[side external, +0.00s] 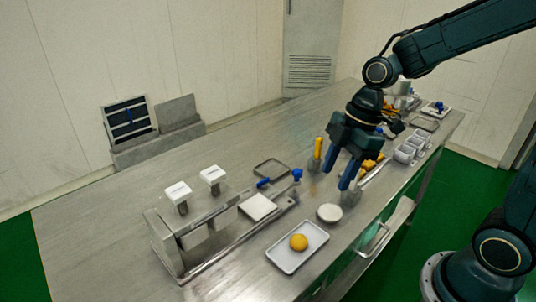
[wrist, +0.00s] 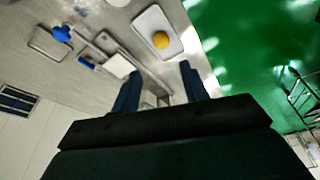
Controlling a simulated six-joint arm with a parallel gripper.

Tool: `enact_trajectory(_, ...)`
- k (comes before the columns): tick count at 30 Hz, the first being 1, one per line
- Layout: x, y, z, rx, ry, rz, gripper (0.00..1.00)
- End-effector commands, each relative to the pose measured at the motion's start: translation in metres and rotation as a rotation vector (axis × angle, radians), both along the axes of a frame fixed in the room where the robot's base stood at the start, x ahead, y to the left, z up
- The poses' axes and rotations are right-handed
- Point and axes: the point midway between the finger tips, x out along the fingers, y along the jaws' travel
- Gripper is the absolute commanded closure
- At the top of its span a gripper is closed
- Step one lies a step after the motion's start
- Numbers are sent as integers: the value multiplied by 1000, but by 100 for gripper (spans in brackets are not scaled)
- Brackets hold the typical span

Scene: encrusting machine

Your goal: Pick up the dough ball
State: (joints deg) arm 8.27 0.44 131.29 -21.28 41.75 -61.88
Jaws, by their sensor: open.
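The dough ball (side external: 298,242) is a small yellow-orange ball. It lies on a white rectangular tray (side external: 287,262) near the front edge of the steel table. In the wrist view, the dough ball (wrist: 161,40) shows on its tray (wrist: 140,30) at the top, beyond my fingertips. My gripper (side external: 333,168) is above the table, up and to the right of the tray in the side view, with its fingers pointing down. The fingers are apart and nothing is between them. In the wrist view, my gripper (wrist: 158,72) also shows two dark blue fingers spread apart.
A steel machine (side external: 215,225) with two white-topped posts stands left of the tray. A round white dish (side external: 330,212) sits between tray and gripper. A yellow-handled tool (side external: 318,148) is close beside the gripper. Grey cups (side external: 405,152) and other items crowd the far right end.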

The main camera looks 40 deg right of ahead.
Motion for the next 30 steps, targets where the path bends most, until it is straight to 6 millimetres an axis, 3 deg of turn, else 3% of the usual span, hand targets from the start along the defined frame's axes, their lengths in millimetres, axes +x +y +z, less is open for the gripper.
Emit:
enact_trajectory(6, 18, 4, -32, 59, 10, 217, 55)
enact_trajectory(12, 27, 7, -50, 99, -2, 339, 55)
enact_trajectory(23, 29, 9, -57, 110, -7, 375, 55)
enact_trajectory(30, 28, 17, -76, 112, -3, 375, 55)
